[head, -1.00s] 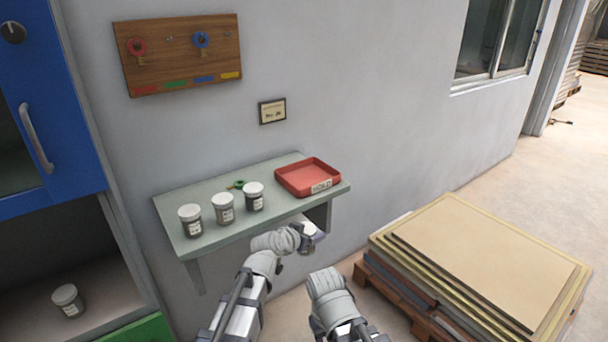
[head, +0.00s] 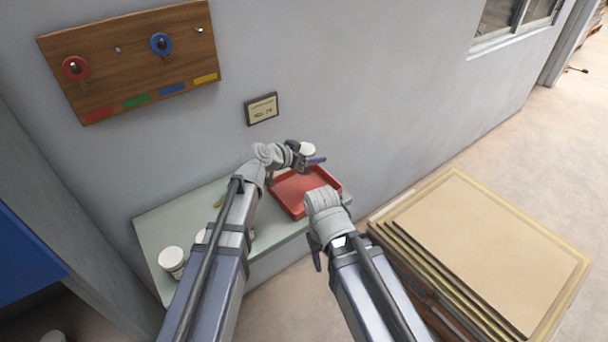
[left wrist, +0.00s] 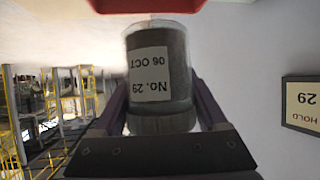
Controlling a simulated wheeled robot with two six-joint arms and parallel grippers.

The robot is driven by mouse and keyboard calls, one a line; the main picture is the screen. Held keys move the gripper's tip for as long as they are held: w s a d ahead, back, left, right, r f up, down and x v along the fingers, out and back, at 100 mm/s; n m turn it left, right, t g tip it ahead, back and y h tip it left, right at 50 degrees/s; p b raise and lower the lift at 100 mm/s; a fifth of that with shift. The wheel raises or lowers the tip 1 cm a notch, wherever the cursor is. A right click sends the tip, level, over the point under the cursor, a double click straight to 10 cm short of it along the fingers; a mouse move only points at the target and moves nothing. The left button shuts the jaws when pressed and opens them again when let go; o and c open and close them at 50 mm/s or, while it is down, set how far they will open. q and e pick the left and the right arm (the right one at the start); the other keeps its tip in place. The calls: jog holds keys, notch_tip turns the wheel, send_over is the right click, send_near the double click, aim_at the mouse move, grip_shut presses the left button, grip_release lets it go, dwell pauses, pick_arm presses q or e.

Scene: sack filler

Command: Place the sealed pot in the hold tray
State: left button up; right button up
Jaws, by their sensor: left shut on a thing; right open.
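My left gripper (head: 312,160) is shut on a pot with a white lid (head: 307,148), held above the red tray (head: 292,207) on the shelf. In the left wrist view the pot (left wrist: 158,60) is grey, with a label reading "No. 29" and "06 OCT" upside down in the picture. The red tray (left wrist: 145,5) shows at the top edge there, close to the pot's base; I cannot tell if they touch. My right gripper (head: 317,256) is open, in front of the shelf and largely hidden by its own arm.
The shelf (head: 150,226) holds another white-lidded pot (head: 172,261); more are mostly hidden behind my left arm. A wall sign (head: 262,108) reads "HOLD 29" in the left wrist view (left wrist: 302,104). A key board (head: 130,62) hangs upper left. Stacked boards (head: 490,250) stand right.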

pick_arm(q)
jog(key=f+b, duration=0.4)
jog(key=w+f+b, duration=0.1)
jog(key=f+b, duration=0.1)
jog(key=shift+f, duration=0.2)
pick_arm(e)
notch_tip(320, 180, down, 6)
jog(key=shift+w+f, duration=0.2)
jog(key=shift+w, duration=0.25)
pick_arm(q)
notch_tip(320, 180, down, 4)
jog(key=b, duration=0.4)
jog(key=shift+s+r, duration=0.1)
jog(key=shift+r, duration=0.1)
pick_arm(e)
notch_tip(320, 180, down, 4)
jog(key=shift+r, duration=0.2)
pick_arm(q)
jog(key=shift+f, duration=0.15)
jog(key=o, duration=1.3)
pick_arm(e)
jog(key=shift+f, duration=0.15)
